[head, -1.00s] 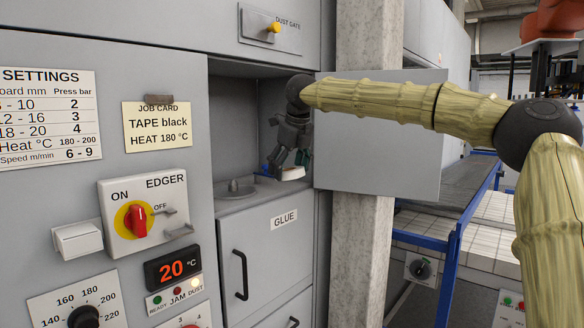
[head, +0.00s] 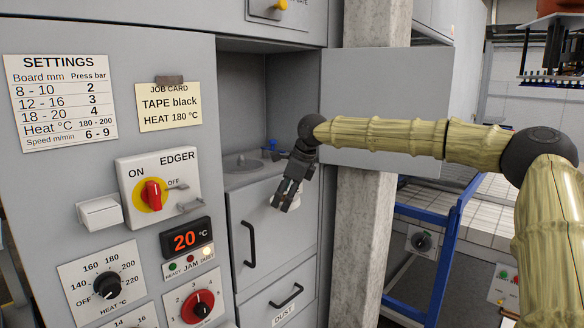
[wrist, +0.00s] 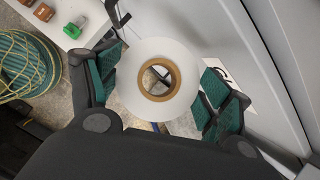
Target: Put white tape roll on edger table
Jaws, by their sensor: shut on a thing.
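My gripper (head: 284,200) points downward in front of the glue cabinet door. It is shut on the white tape roll (wrist: 158,49), a flat white ring with a brown core. In the wrist view the roll sits between the green finger pads. In the head view only a pale edge of the roll (head: 296,201) shows beside the fingers. The roll hangs clear of the recess shelf. I cannot tell for sure which surface is the edger table.
The recess shelf (head: 245,180) holds a grey disc with a hub (head: 241,163). An open grey door (head: 385,90) and a concrete post (head: 350,240) stand close to my arm. A blue frame (head: 447,250) is at right. The wrist view shows a coiled green-yellow band (wrist: 28,65) and a pale surface with small blocks (wrist: 75,25).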

